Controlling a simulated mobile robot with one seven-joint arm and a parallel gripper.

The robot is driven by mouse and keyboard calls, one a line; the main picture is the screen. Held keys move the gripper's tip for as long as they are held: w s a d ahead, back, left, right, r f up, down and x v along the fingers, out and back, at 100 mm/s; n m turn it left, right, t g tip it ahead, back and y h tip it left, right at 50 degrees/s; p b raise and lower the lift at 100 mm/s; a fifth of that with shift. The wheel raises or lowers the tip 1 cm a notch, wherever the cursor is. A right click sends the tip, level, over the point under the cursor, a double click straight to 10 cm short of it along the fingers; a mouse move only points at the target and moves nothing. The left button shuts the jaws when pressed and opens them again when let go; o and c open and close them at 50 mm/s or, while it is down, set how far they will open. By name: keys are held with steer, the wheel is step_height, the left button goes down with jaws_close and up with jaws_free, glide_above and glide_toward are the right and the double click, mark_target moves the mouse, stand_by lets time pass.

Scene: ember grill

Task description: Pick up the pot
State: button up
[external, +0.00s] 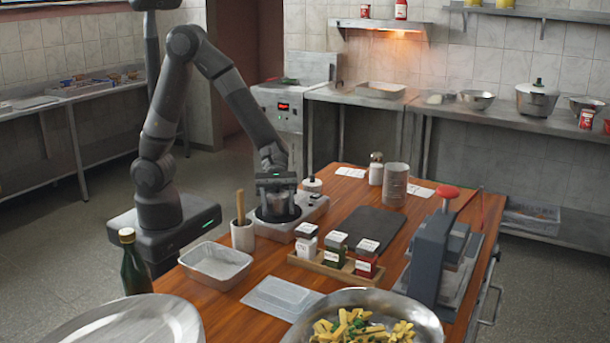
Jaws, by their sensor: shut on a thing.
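The fingers and wrist hide much of the pot's top. I cannot tell whether the pot touches the burner or is slightly lifted. A larger lidded steel pot (537,99) stands far off on the rear counter.
A white crock with a wooden handle (243,236) stands close left of the gripper. A spice rack (334,265), metal tray (216,264), dark board (368,231) and press (430,262) share the wooden table (260,262). A bowl of pasta (390,308) is in front.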

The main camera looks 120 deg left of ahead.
mark_target(278, 194)
steer(key=shift+r, duration=0.15)
steer(key=shift+r, duration=0.5)
step_height(278, 194, up, 3)
steer(key=shift+f, duration=0.15)
steer(key=s+d+r, duration=0.6)
steer(key=d+r, duration=0.1)
steer(key=d, duration=0.3)
